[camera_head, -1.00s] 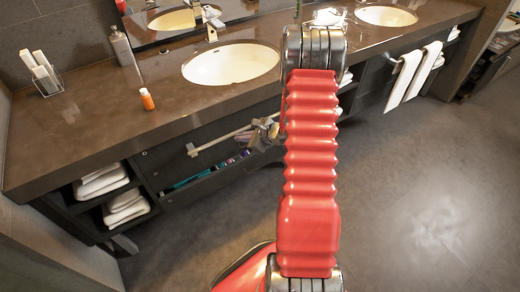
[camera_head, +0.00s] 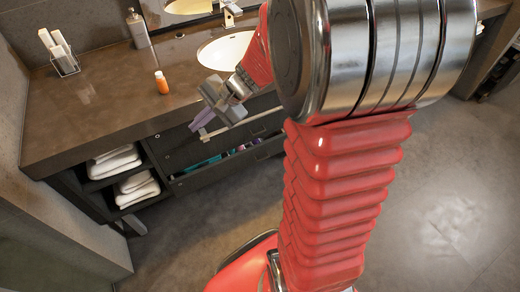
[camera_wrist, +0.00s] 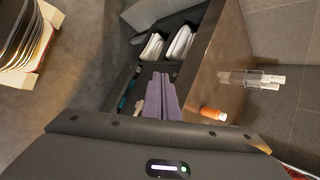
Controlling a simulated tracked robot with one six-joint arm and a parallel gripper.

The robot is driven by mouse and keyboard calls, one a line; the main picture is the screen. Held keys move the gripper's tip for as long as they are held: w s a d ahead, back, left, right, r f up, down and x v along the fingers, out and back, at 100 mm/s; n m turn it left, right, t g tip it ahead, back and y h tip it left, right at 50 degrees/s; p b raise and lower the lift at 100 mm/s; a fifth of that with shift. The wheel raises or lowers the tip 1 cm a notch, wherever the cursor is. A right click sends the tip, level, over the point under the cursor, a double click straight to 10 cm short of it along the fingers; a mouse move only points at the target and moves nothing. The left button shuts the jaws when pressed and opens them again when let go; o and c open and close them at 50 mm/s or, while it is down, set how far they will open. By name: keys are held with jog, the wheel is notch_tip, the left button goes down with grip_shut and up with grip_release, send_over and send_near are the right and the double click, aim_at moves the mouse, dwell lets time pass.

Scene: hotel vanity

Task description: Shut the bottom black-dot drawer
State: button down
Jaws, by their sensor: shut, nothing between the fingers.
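The bottom drawer (camera_head: 205,177) under the counter is partly pulled out. Its open top shows teal and pale items inside, and they also show in the wrist view (camera_wrist: 124,101). A small dark dot mark is hard to make out at this size. My gripper (camera_head: 196,124) has purple fingers pressed together with nothing between them. It appears near the counter's front edge, above and in front of the drawer, apart from its front as far as I can tell. In the wrist view the shut fingers (camera_wrist: 161,98) cover part of the drawer.
A pale bar (camera_head: 232,125) runs along the cabinet front above the open drawer. Shelves with folded white towels (camera_head: 137,184) are at left. An orange bottle (camera_head: 162,83), a soap dispenser (camera_head: 138,30) and a sink (camera_head: 222,50) are on the counter (camera_head: 105,105). Floor in front is clear.

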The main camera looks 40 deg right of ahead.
jog(key=s+a+r+n+h, duration=0.1)
jog(key=s+r+n+h, duration=0.1)
jog(key=s, duration=0.4)
jog(key=s+a+r+n+h, duration=0.1)
jog(key=s+r+n+h, duration=0.1)
jog(key=s+r+n, duration=0.3)
jog(key=s+a+r+n+h, duration=0.1)
jog(key=s+r+n+h, duration=0.1)
jog(key=s+n, duration=0.4)
jog(key=shift+s+r, duration=0.85)
jog(key=shift+s, duration=0.6)
jog(key=shift+s+a, duration=0.1)
